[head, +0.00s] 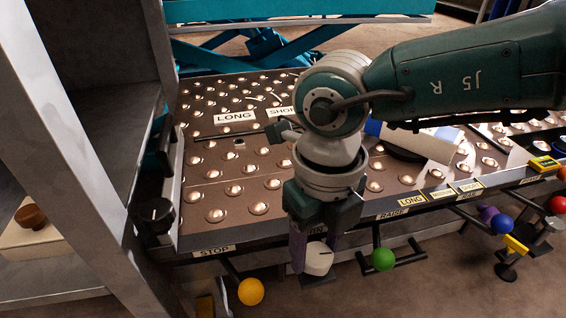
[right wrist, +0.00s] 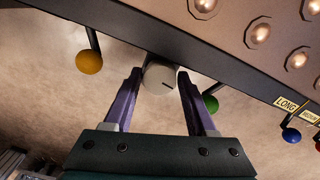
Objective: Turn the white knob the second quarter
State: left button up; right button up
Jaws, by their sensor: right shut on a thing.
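The white knob (head: 319,261) is on the front edge of the ball-top table. In the right wrist view the white knob (right wrist: 160,80) shows a short dark line on its face, tilted slightly from level. My right gripper (head: 316,256) reaches down over the table edge, with its purple fingers on either side of the knob. It is shut on the white knob, which also shows between the fingers of the gripper (right wrist: 159,77) in the right wrist view. The label above the knob is mostly hidden by the gripper. My left gripper is not in view.
A yellow ball handle (head: 251,291) is left of the knob and a green ball handle (head: 383,259) is close on its right. A black knob (head: 154,215) is at the table's left corner. Blue (head: 501,223) and red ball handles are farther right. A grey frame (head: 75,150) stands left.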

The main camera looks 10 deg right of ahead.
jog(key=shift+n, duration=1.5)
jog(key=o, duration=1.2)
jog(key=shift+o, duration=0.9)
jog(key=shift+s+a, duration=0.1)
